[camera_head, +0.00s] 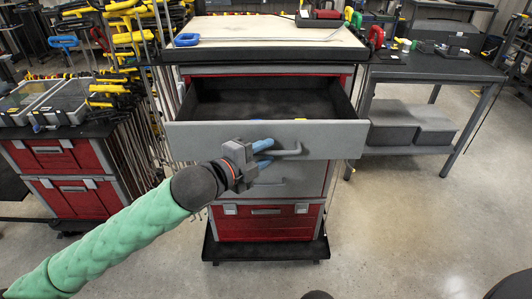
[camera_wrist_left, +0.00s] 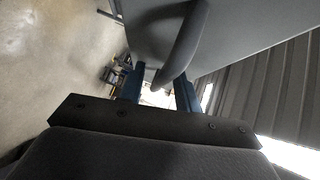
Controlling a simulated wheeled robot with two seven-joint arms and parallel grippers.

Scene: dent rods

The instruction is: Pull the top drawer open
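The top drawer (camera_head: 220,140) of the red and grey cabinet is pulled well out. Its dark interior (camera_head: 265,102) looks empty. A grey bar handle (camera_head: 291,152) sits on its front. My left gripper (camera_head: 268,153) is at the left end of this handle, with its blue fingers spread apart. In the left wrist view the curved handle (camera_wrist_left: 187,45) reaches between the two fingertips (camera_wrist_left: 158,82), with a gap visible beside it, so the fingers are not closed on it. My right gripper is not in view.
A light worktop (camera_head: 265,35) with tools covers the cabinet. A closed grey drawer (camera_head: 290,180) and a red drawer (camera_head: 265,226) lie below. A dark table (camera_head: 430,68) stands at right and another red cabinet (camera_head: 65,160) at left. The floor in front is clear.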

